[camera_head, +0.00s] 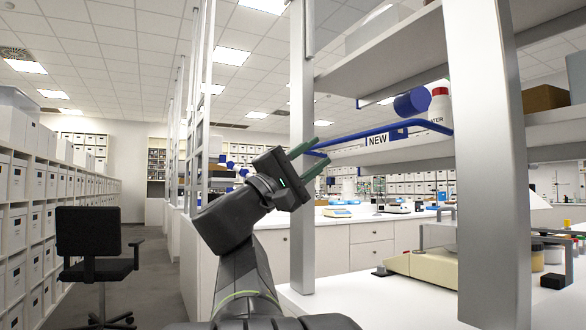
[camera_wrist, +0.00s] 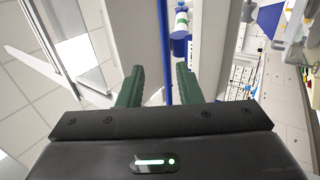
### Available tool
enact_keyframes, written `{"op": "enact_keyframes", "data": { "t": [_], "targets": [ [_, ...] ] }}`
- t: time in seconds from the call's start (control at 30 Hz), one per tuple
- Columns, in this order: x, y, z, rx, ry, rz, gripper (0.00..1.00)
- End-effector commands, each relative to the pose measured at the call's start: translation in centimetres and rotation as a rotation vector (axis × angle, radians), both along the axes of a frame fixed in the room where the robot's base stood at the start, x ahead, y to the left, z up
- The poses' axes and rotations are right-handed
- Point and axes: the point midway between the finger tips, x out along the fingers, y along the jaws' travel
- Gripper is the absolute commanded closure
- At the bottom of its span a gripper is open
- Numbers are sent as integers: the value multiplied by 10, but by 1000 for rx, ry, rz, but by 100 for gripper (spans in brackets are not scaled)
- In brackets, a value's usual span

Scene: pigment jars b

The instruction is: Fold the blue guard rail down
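The blue guard rail (camera_head: 350,138) runs across the front of a shelf between two grey uprights in the head view. It looks raised, above the shelf edge. My gripper (camera_head: 318,154) is at the rail's left end, with its green fingers apart. In the wrist view the rail (camera_wrist: 164,55) runs lengthwise between the two open fingertips (camera_wrist: 160,72). A gap shows on both sides of it, and I see no finger closed on it.
A white bench with a beige device (camera_head: 425,268) lies below. A black chair (camera_head: 97,245) stands at the left.

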Motion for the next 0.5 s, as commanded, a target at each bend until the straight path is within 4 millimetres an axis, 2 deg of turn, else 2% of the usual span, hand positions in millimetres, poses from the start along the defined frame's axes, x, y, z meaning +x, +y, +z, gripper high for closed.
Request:
{"op": "enact_keyframes", "data": {
  "t": [0.2, 0.5],
  "targets": [
    [-11, 29, -19, -1, 1, 4, 68],
    [-17, 41, -29, -1, -1, 1, 68]
  ]
}}
